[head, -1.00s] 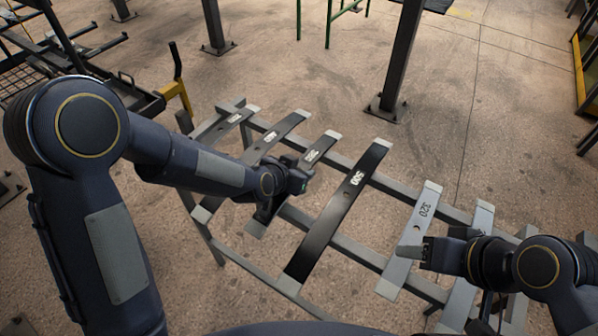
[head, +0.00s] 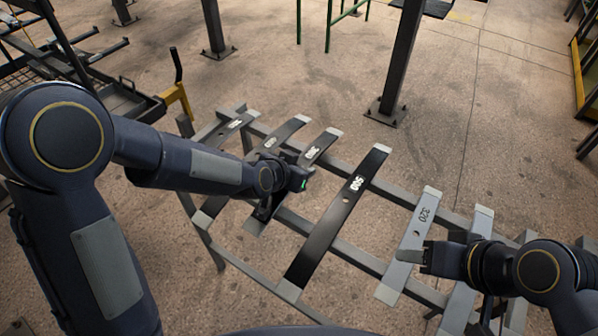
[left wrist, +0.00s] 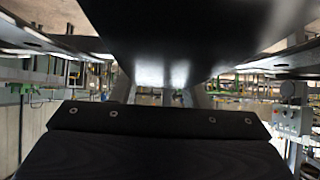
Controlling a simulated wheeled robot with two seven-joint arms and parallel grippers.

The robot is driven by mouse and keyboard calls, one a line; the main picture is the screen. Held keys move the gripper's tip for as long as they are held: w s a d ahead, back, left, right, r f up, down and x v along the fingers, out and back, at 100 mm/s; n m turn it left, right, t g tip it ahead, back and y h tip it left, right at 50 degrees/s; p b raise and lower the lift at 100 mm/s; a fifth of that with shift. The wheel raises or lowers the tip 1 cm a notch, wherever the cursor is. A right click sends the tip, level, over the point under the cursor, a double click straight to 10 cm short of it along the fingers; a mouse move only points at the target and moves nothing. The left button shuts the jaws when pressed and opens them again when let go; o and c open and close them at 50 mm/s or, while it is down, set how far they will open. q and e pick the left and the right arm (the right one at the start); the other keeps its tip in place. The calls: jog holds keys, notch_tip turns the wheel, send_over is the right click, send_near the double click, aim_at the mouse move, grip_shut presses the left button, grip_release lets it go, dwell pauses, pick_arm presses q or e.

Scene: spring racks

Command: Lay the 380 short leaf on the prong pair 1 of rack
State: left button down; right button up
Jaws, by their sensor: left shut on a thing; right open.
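My left gripper (head: 298,180) is shut on the third leaf from the left (head: 322,144), a dark leaf with light tips and a white number that I cannot read surely as 380. My gripper and forearm hide its middle. In the left wrist view a dark, glossy leaf underside (left wrist: 180,40) fills the top, close above the gripper. The rack (head: 375,260) is a grey frame with long rails under a row of leaves. I cannot make out prong pair 1. My right gripper (head: 412,252) is open and empty, over the grey 320 leaf.
A long black leaf (head: 335,215) lies between my grippers, and the grey 320 leaf (head: 420,222) is to its right. Two dark leaves (head: 288,130) lie left of the held one. A dark post (head: 400,65) stands behind the rack.

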pick_arm(q)
jog(key=s+d+r+p, duration=0.6)
jog(key=s+d+r, duration=0.2)
jog(key=s+r, duration=0.2)
jog(key=shift+s+d, duration=0.2)
jog(key=shift+s, duration=0.4)
jog(key=shift+r, duration=0.1)
